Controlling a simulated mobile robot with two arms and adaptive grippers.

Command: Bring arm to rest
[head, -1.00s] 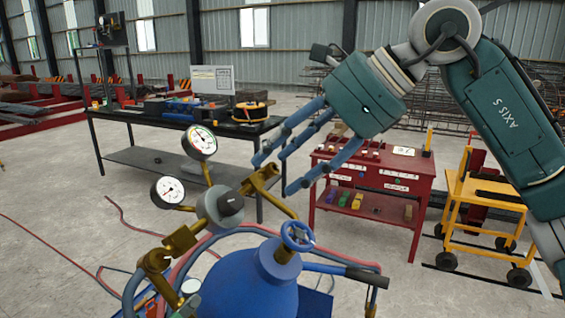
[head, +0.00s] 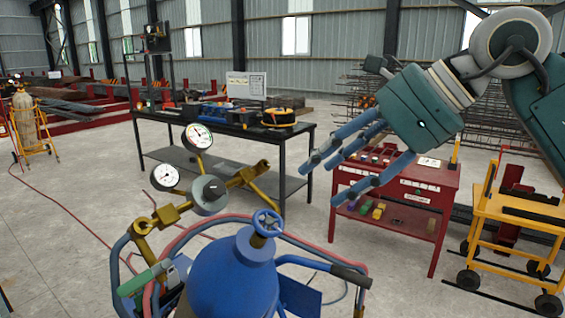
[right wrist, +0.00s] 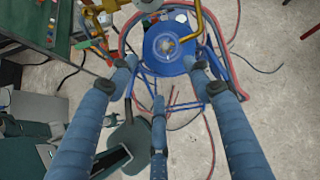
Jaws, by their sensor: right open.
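My right gripper (head: 333,175) is open and empty in the head view, its blue fingers spread and pointing down and left. It hangs in the air right of the blue gas cylinder (head: 235,272) and its brass regulator, apart from both. The regulator (head: 208,193) carries two white gauges and a grey knob. In the right wrist view the three fingers (right wrist: 160,80) are spread wide, with the blue cylinder (right wrist: 168,48) seen beyond them. My left gripper shows in neither view.
A red tool cabinet (head: 430,215) stands behind the right gripper. A yellow cart (head: 520,209) is at the right. A black workbench (head: 165,117) with tools stands behind the regulator. Red and blue hoses surround the cylinder. Grey floor at the left (head: 60,215) is mostly clear.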

